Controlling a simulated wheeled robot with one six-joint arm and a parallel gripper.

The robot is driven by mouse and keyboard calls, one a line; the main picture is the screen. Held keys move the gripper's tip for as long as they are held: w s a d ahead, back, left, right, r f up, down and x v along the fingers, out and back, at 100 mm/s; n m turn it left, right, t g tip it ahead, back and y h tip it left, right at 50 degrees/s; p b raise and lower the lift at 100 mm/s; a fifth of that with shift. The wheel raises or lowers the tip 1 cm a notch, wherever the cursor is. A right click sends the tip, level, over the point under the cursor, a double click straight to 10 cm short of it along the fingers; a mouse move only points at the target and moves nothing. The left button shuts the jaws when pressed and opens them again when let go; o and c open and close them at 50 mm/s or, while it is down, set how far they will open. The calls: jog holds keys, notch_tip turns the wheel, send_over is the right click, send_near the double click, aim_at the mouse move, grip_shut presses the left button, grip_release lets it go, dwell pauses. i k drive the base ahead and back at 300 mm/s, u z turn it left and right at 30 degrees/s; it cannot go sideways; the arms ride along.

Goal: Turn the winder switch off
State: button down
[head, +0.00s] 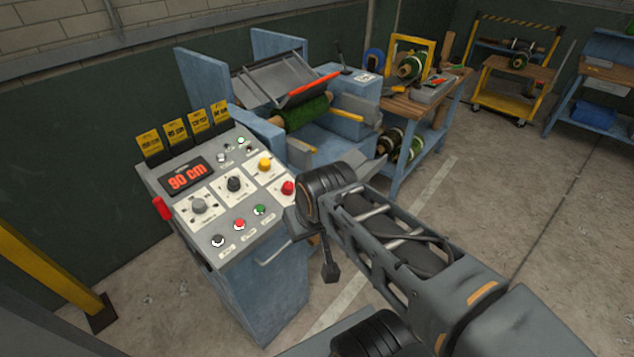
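The blue control console (255,290) stands left of centre with a sloped grey panel. The panel carries a grey rotary knob (198,205), a black rotary knob (233,184), a yellow button (264,165) and a red button (288,187). Black, red and green buttons line its lower edge. Small toggle switches (222,158) sit near the top. The labels are too small to read, so I cannot tell which control is the winder switch. My gripper (322,250) hangs just right of the console, apart from these controls. My wrist hides part of it; its opening is unclear.
A red display (187,177) reads 90 cm. Yellow cards (175,131) stand along the panel's back. A front handle (275,253) juts from the console. The blue machine with a green turf roll (303,113) stands behind. A workbench (425,105) is to its right. Right-hand floor is clear.

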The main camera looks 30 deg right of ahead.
aim_at(287, 188)
jog(key=z, duration=0.25)
jog(key=k, duration=0.5)
jog(key=z, duration=0.75)
jog(key=i, duration=0.8)
jog(key=u, duration=1.5)
